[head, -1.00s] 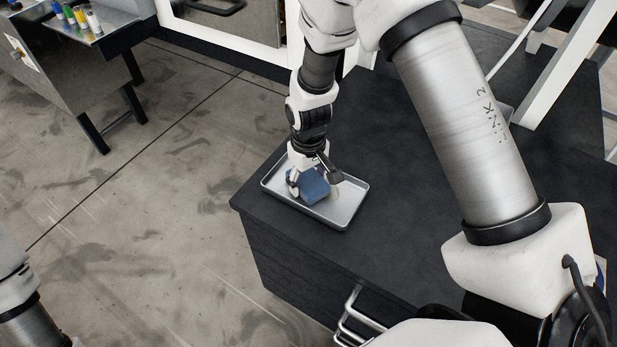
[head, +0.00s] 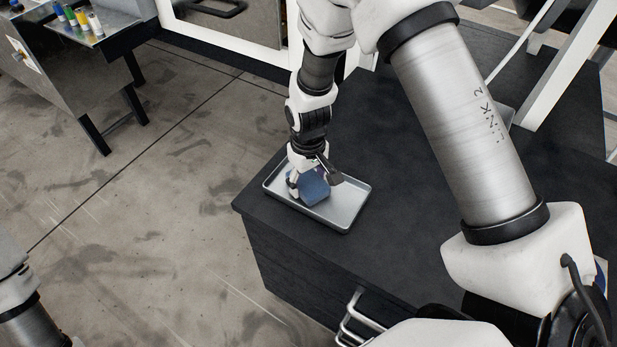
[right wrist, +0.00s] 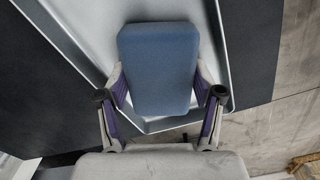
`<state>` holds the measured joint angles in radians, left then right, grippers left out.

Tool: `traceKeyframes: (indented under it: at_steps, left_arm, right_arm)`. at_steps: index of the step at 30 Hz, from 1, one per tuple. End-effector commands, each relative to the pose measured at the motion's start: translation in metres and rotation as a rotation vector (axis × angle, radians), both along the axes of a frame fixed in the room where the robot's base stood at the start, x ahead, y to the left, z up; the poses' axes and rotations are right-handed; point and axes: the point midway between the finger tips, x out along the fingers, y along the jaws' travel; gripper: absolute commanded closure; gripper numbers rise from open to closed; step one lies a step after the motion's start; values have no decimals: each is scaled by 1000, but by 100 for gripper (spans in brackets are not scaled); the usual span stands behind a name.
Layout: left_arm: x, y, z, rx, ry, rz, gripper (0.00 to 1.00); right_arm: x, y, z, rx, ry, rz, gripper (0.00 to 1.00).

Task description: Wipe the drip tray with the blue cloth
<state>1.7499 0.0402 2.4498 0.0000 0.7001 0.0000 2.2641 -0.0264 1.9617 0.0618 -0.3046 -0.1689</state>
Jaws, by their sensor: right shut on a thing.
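The drip tray (head: 346,206) is a shallow silver metal tray near the left corner of the dark worktop. The blue cloth (head: 315,190) is a folded, rounded pad in the tray's left and middle part. My right gripper (head: 313,184) reaches down from above and is shut on the cloth. In the right wrist view the cloth (right wrist: 158,68) sits between the two fingers of the gripper (right wrist: 160,92), over the tray (right wrist: 88,22). I cannot tell whether its underside touches the tray floor. The tray floor under the cloth is hidden. My left gripper is out of view.
The dark worktop (head: 400,180) has free room around the tray, and its left edge lies close by. A metal handle (head: 352,318) sticks out at its front. A side table (head: 75,55) with several small coloured bottles stands at the upper left, across open floor.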

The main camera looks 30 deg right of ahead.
Motion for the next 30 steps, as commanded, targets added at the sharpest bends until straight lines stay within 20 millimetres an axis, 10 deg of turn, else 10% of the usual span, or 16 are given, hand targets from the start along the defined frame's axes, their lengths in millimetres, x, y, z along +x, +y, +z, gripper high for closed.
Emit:
traceKeyframes:
  at_steps: [18,30]
  left_arm:
    - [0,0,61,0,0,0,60]
    - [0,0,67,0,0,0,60]
  right_arm:
    - [1,-2,76,0,0,-2,66]
    - [2,-2,82,0,0,-2,66]
